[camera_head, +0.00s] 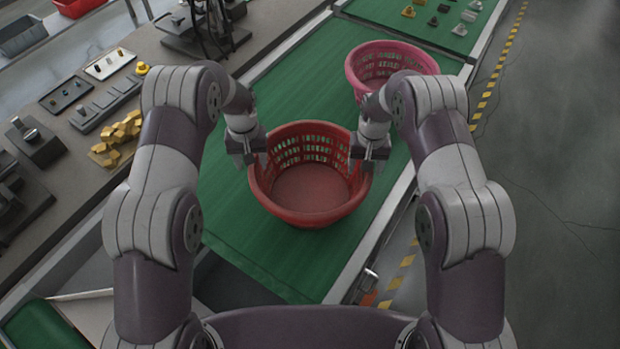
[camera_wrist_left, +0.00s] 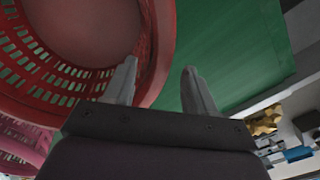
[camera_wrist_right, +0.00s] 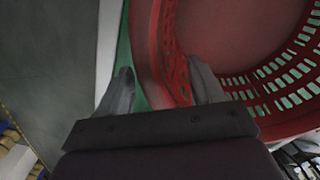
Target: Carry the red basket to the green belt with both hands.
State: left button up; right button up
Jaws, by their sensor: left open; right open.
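The red basket (camera_head: 312,215) stands upright and looks empty on the green belt (camera_head: 285,262). My left gripper (camera_head: 254,160) is open at its left rim. In the left wrist view, the fingers (camera_wrist_left: 160,85) are spread, one over the inside of the red basket (camera_wrist_left: 95,30) and one outside over the green belt (camera_wrist_left: 225,50). My right gripper (camera_head: 368,158) is open at the right rim. In the right wrist view, its fingers (camera_wrist_right: 163,88) also lie on either side of the rim of the red basket (camera_wrist_right: 240,40). Whether the fingers touch the wall is unclear.
A pink basket (camera_head: 395,52) stands behind on the belt. A bench (camera_head: 85,170) with yellow pieces (camera_head: 118,135) and dark trays runs along the left. A grey floor with yellow-black tape (camera_head: 490,85) lies at the right. The belt's near end is clear.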

pick_arm(q)
jog(key=shift+w+d+f, duration=0.1)
jog(key=shift+w+f, duration=0.05)
jog(key=shift+f, duration=0.05)
pick_arm(e)
jog(key=shift+w+d+f, duration=0.1)
jog(key=shift+f, duration=0.15)
pick_arm(q)
jog(key=shift+r, duration=0.1)
pick_arm(e)
jog(key=shift+r, duration=0.1)
